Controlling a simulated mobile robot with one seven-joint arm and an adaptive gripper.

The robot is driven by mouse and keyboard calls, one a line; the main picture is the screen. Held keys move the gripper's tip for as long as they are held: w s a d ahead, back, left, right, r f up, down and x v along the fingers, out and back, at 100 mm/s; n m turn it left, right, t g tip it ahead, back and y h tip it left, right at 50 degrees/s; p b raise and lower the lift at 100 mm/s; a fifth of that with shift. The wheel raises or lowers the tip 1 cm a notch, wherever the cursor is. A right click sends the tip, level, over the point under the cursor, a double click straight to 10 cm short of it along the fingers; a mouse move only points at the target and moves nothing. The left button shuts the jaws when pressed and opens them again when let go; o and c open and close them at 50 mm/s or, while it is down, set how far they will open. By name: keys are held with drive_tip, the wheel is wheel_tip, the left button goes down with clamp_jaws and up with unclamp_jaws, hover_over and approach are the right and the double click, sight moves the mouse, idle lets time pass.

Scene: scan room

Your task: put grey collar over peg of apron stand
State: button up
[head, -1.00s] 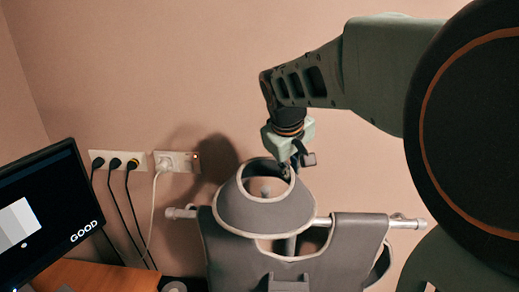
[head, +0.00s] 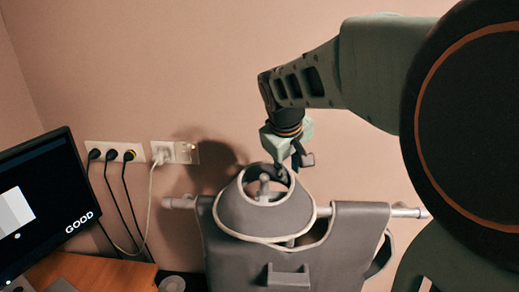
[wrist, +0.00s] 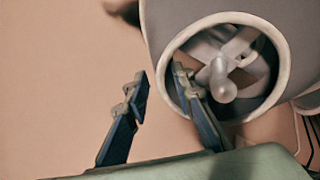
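The grey collar (head: 265,219), with a pale trim, sits at the top of the apron stand, above the grey apron (head: 335,245). The stand's peg (head: 264,186) shows inside the collar's neck opening, so the collar is around it. In the wrist view the collar's rim (wrist: 283,70) circles the peg's rounded tip (wrist: 223,90) and the crossing pieces below. My gripper (head: 283,170) is at the back right of the collar's rim. In the wrist view my gripper (wrist: 160,85) has its fingers apart; the right finger overlaps the rim, the left is outside it.
The stand's horizontal bar (head: 408,211) sticks out on both sides. A monitor (head: 45,215) stands on a wooden desk (head: 110,270) at left. Wall sockets (head: 175,152) with hanging cables are behind. The wall is close behind the stand.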

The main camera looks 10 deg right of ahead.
drive_tip(key=shift+o, duration=0.7)
drive_tip(key=shift+y, duration=0.4)
drive_tip(key=r, duration=0.5)
drive_tip(key=d+r, duration=0.1)
drive_tip(key=r, duration=0.2)
drive_tip(key=shift+w+r+b, duration=0.25)
drive_tip(key=shift+b, duration=0.1)
drive_tip(key=s+a+f+m+p, duration=0.1)
drive_tip(key=s+f+m+p, duration=0.1)
drive_tip(key=s, duration=1)
drive_tip(key=s+a+f+m+y+p, duration=0.1)
drive_tip(key=s+f+m+p, duration=0.2)
drive_tip(key=s, duration=0.9)
drive_tip(key=shift+a+f+m+t, duration=0.3)
drive_tip(key=shift+f+m, duration=0.1)
drive_tip(key=shift+f, duration=0.15)
drive_tip(key=shift+a, duration=0.1)
drive_tip(key=shift+c, duration=0.4)
